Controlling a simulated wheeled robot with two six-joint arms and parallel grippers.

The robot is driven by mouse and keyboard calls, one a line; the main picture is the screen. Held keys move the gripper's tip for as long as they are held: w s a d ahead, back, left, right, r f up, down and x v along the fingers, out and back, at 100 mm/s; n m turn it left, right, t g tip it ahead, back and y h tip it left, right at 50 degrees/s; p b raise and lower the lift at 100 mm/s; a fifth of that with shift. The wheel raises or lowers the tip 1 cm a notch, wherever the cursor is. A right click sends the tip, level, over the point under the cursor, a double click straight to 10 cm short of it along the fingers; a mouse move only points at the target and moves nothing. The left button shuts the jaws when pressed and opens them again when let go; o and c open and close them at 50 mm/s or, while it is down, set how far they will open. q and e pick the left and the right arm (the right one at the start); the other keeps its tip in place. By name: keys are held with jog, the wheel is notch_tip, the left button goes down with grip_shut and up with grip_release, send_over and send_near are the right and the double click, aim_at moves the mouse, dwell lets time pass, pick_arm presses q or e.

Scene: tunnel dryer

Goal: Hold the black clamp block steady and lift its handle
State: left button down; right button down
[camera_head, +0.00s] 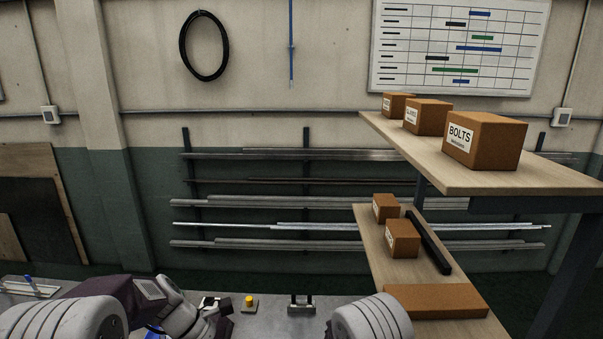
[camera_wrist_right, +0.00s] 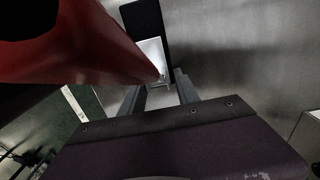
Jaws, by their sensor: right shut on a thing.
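In the right wrist view my right gripper (camera_wrist_right: 160,94) is shut, with a black clamp block (camera_wrist_right: 147,20) bearing a pale plate between and beyond its fingertips. A large red handle (camera_wrist_right: 75,45) fills the upper left, close to the camera. Its narrow end lies near the fingertips and it covers part of the left finger. In the head view, purple and pale parts of my left arm and gripper (camera_head: 110,300) are at the lower left; its fingers cannot be made out. The clamp and my right gripper are not clear there.
A grey bench (camera_head: 270,318) runs along the bottom, with a yellow button (camera_head: 249,301) and a small dark bracket (camera_head: 301,305). A wooden shelf (camera_head: 455,180) with cardboard boxes (camera_head: 485,140) stands at the right. Metal bars (camera_head: 330,201) hang on the back wall.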

dwell(0.4)
jog(key=c, duration=0.8)
grip_release()
